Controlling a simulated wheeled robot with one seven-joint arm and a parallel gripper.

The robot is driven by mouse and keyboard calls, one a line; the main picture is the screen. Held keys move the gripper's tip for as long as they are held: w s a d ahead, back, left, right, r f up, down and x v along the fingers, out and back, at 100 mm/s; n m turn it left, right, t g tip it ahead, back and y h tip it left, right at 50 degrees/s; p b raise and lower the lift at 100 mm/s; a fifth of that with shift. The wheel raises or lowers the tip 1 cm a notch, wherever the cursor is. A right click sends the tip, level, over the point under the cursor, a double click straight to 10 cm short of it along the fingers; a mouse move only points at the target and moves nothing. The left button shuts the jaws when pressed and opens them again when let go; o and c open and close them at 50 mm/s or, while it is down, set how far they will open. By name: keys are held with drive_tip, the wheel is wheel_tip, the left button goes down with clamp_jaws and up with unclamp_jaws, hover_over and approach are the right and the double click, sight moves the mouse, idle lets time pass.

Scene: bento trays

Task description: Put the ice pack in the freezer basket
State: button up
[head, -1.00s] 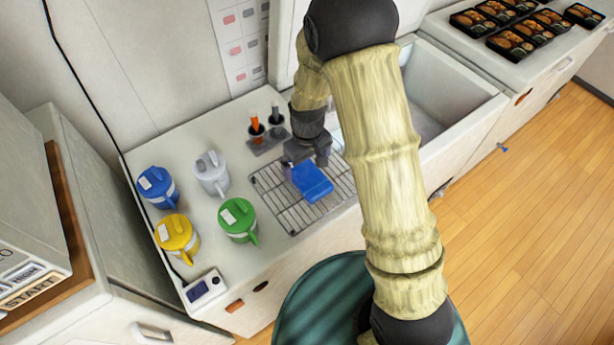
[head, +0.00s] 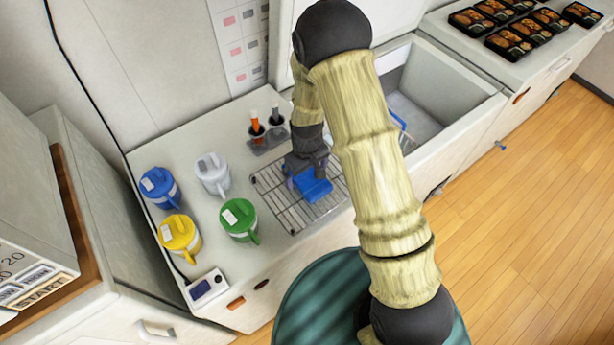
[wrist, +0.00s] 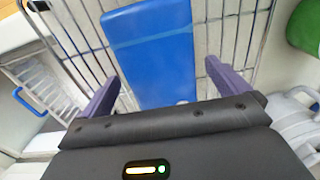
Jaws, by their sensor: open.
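The blue ice pack (head: 313,187) lies on a wire rack (head: 290,212) on the white counter. It also shows in the wrist view (wrist: 152,55), flat on the rack's bars. My gripper (head: 305,180) is above the pack and partly covers it in the head view. In the wrist view my gripper (wrist: 172,80) is open, with one purple finger on each side of the pack and gaps between. The freezer (head: 425,100) stands open to the right. A wire basket with a blue handle (wrist: 32,100) shows at the left of the wrist view. My arm hides part of the freezer.
Blue (head: 159,187), yellow (head: 179,236), white (head: 212,172) and green (head: 239,219) lidded jugs stand left of the rack. A holder with two upright tools (head: 265,133) is behind it. Bento trays (head: 510,45) sit at the far right.

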sight(307, 175)
drive_tip(key=c, duration=1.3)
wheel_tip(307, 175, up, 10)
drive_tip(key=shift+r+b, duration=0.1)
drive_tip(key=shift+b, duration=1.1)
